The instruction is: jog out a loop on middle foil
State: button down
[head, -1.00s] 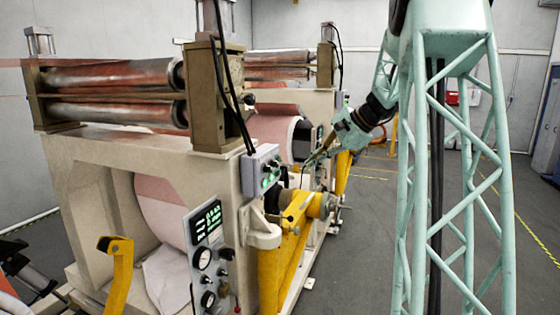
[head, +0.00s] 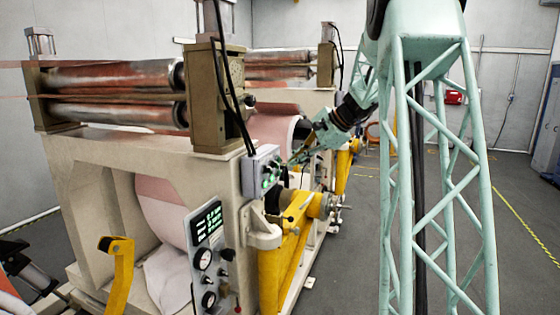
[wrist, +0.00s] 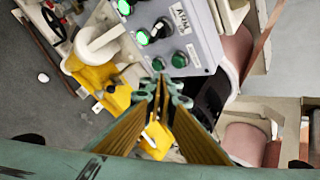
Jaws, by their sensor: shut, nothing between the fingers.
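My gripper (head: 298,158) is beside the foil machines in the head view, close to the near control box (head: 262,170). In the wrist view my gripper (wrist: 163,82) has its long fingers meeting at the tips, shut and empty. A grey control box (wrist: 200,25) lies just beyond the tips, with lit green switches (wrist: 143,37) and dark green buttons (wrist: 180,60). I cannot tell whether the tips touch it. Copper foil hangs on the near machine (head: 160,205) and on a machine behind it (head: 275,124). Which foil is the middle one is unclear.
A gauge panel (head: 207,245) with a green display is on the near machine's front. Yellow arms (head: 290,245) stick out at its side, below my gripper. Copper-coloured rollers (head: 115,75) sit on top. Grey floor (head: 345,270) is open at right.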

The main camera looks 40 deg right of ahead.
jog(key=shift+w+a, duration=0.45)
jog(key=shift+w, duration=0.25)
jog(key=shift+w+a, duration=0.45)
jog(key=shift+w, duration=0.3)
dwell(4.0)
jog(key=shift+s+d, duration=0.15)
jog(key=shift+s, duration=0.1)
dwell(0.6)
jog(key=shift+s+d, duration=0.3)
jog(key=shift+s, duration=0.2)
dwell(0.4)
jog(key=shift+s+d+b, duration=0.15)
jog(key=shift+s+d, duration=0.3)
jog(key=shift+s, duration=0.25)
jog(key=shift+s+d+b, duration=0.2)
jog(key=shift+s+d, duration=0.2)
jog(key=shift+s, duration=0.35)
jog(key=shift+s+d+b, duration=0.15)
jog(key=shift+s+d, duration=0.3)
jog(key=shift+s, duration=0.25)
